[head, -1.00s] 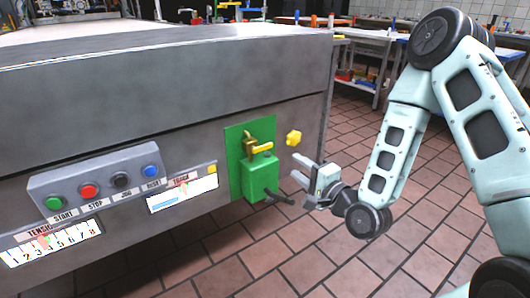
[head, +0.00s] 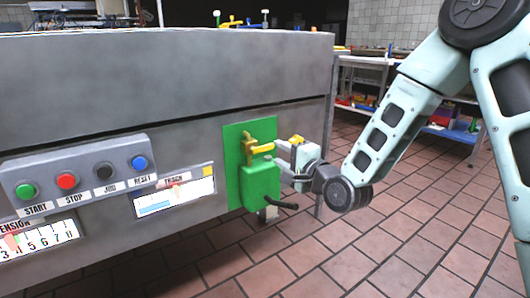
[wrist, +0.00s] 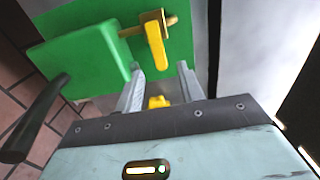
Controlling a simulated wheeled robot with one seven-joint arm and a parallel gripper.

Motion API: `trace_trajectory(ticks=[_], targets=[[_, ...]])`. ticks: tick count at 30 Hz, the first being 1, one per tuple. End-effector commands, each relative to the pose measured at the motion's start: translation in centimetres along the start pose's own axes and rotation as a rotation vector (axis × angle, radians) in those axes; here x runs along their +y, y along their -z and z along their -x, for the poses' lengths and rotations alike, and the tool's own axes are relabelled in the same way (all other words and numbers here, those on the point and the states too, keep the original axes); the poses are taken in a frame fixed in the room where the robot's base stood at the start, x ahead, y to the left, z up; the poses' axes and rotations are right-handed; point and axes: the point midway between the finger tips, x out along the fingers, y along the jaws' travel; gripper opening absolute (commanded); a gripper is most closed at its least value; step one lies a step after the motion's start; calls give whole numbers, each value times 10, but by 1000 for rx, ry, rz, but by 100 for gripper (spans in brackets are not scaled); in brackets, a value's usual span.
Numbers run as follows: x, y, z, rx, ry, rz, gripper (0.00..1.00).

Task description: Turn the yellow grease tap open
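The yellow grease tap (head: 262,149) is a short yellow lever on a brass valve on the green plate, above the green box. In the wrist view the tap lever (wrist: 156,47) points down toward my gripper, its end close to the gap between the fingertips. My gripper (head: 282,163) is just right of the tap, reaching left. In the wrist view my gripper (wrist: 160,70) has its two fingers apart, one on each side of the lever's line. Whether either finger touches the lever cannot be told.
The green box (head: 260,183) with a dark handle (head: 284,205) sits below the tap. A yellow knob (wrist: 159,101) shows between my fingers. The button panel (head: 85,175) is left on the grey machine. Tiled floor is free at right.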

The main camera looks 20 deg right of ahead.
Motion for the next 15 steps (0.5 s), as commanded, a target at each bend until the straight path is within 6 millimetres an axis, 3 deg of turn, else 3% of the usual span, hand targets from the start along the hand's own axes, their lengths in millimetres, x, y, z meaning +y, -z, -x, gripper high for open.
trace_trajectory(ticks=[7, 15], targets=[[0, 0, -50, 0, 2, 0, 38], [0, 0, -78, -1, 0, 1, 38]])
